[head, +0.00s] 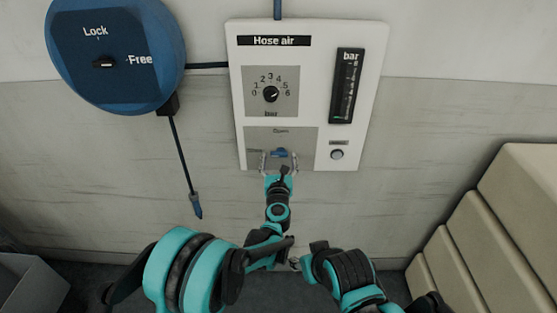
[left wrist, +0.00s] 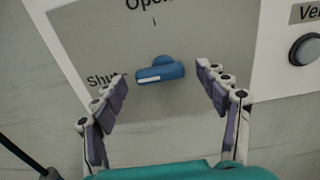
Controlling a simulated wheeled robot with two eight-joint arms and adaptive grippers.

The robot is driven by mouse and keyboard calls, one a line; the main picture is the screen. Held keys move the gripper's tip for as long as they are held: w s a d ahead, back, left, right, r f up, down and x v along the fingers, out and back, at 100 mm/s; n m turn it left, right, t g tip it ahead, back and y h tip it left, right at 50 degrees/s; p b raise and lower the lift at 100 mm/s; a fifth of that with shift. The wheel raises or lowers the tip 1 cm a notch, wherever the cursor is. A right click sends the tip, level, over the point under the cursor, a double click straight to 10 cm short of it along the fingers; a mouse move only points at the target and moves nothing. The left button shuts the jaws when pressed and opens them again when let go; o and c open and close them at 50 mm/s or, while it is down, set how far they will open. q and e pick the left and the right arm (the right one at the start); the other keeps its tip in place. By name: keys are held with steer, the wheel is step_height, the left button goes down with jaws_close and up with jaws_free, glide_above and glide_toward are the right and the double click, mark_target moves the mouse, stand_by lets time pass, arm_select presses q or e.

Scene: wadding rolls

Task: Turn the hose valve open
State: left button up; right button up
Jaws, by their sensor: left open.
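The hose valve is a small blue handle (left wrist: 160,72) on a grey plate of the "Hose air" panel (head: 379,60). In the left wrist view its white line points left towards the word "Shut", and "Open" is printed above it. The handle also shows in the head view (head: 279,153). My left gripper (head: 279,162) is open, with one finger on either side of the handle. In the left wrist view, gaps show between the handle and both fingertips (left wrist: 162,84).
A blue hose reel (head: 115,75) marked "Lock" and "Free" hangs left of the panel, its hose end (head: 196,206) dangling. The panel carries a pressure dial (head: 271,94), a bar gauge (head: 347,86) and a round button (head: 337,154). Beige stepped blocks (head: 495,215) stand at right.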

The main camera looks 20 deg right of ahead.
arm_select(q)
steer(key=shift+w+d, duration=0.15)
steer(key=shift+w, duration=0.45)
steer(key=shift+c, duration=0.3)
steer(key=c, duration=1.1)
